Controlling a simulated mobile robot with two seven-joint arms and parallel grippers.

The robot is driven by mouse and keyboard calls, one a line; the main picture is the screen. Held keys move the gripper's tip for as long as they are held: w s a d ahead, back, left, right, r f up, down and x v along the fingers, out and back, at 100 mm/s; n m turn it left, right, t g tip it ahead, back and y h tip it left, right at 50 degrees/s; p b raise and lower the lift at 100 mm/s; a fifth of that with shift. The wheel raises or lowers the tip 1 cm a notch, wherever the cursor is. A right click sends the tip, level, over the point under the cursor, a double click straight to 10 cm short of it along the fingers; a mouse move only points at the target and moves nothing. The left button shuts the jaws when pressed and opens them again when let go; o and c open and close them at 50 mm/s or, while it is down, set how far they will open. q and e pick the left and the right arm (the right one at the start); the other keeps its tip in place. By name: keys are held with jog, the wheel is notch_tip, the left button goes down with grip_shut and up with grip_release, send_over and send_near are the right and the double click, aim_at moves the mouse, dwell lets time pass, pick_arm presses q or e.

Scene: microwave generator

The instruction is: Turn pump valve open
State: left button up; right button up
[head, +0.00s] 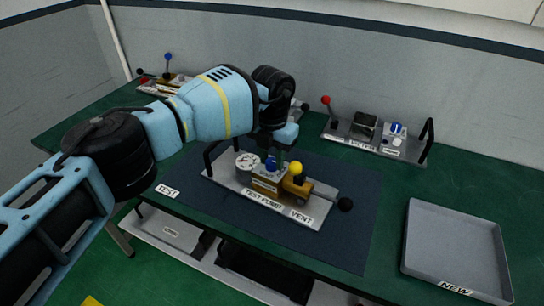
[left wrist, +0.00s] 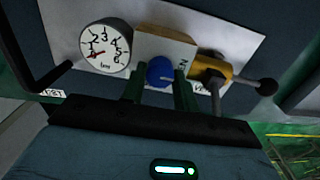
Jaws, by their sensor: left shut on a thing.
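A grey plate assembly (head: 232,178) sits on the dark mat, with a round gauge (head: 248,162), a tan block with a blue knob (head: 270,164), and a brass valve body (head: 297,186) with a yellow ball on top. A lever with a black ball (head: 345,204) sticks out to the right. My left gripper (head: 276,158) reaches down over the block. In the left wrist view its fingers (left wrist: 160,92) are on either side of the blue knob (left wrist: 160,71) and shut on it. The gauge (left wrist: 105,47) has a red needle. My right gripper is not in view.
A second panel (head: 365,137) with a red-ball lever, a blue knob and a black handle stands at the back right. Another unit (head: 165,84) is at the back left. An empty grey tray (head: 455,245) labelled NEW lies at the right. The mat (head: 345,235) has bare room at the front right.

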aim_at(272, 161)
pick_arm(q)
jog(key=o, duration=1)
jog(key=shift+r, duration=3.95)
